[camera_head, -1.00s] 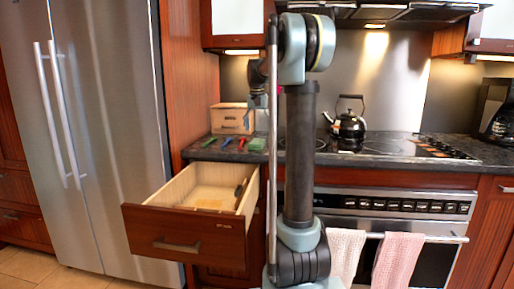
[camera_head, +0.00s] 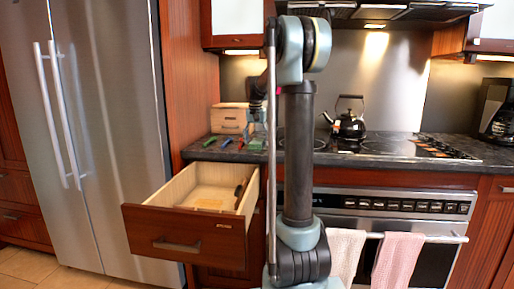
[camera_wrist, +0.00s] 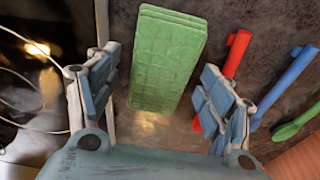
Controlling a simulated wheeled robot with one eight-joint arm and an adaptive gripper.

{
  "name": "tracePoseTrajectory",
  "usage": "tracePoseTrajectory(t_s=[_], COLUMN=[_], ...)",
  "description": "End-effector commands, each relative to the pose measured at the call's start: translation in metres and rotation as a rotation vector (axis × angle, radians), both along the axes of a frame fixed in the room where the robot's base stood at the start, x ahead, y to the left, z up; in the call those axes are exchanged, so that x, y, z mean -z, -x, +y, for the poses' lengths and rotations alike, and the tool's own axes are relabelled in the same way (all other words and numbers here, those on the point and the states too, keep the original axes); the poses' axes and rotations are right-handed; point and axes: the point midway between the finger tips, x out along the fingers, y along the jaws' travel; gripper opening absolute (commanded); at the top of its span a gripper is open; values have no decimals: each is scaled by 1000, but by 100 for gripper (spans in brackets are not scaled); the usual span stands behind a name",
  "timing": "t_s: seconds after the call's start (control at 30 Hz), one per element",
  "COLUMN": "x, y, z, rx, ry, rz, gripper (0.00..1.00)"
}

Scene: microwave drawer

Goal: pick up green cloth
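The green cloth (camera_wrist: 168,55) is a folded, layered stack with a grid texture, lying on the dark counter. In the wrist view it sits between my gripper's two spread fingers (camera_wrist: 160,85), with a gap on each side. In the head view the cloth (camera_head: 256,144) shows small on the counter, partly behind my arm. My gripper (camera_head: 256,118) is open and empty, pointing down just above it. I cannot tell how high the fingertips are above the counter.
A red utensil (camera_wrist: 236,55), a blue one (camera_wrist: 297,72) and a green spoon (camera_wrist: 290,128) lie right of the cloth in the wrist view. A wooden box (camera_head: 229,118) stands behind. An open drawer (camera_head: 185,237) juts out below. A kettle (camera_head: 348,124) stands on the stove.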

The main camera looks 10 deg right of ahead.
Motion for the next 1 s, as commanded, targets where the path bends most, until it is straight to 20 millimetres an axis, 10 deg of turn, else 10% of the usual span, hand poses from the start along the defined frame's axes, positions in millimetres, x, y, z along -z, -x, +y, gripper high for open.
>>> tracePoseTrajectory(t_s=[0.13,0.57,1.0], x=[0,-6,-76], y=[0,0,0], z=[0,0,0], rx=[0,0,0], ry=[0,0,0], rz=[0,0,0], gripper=[34,34,34])
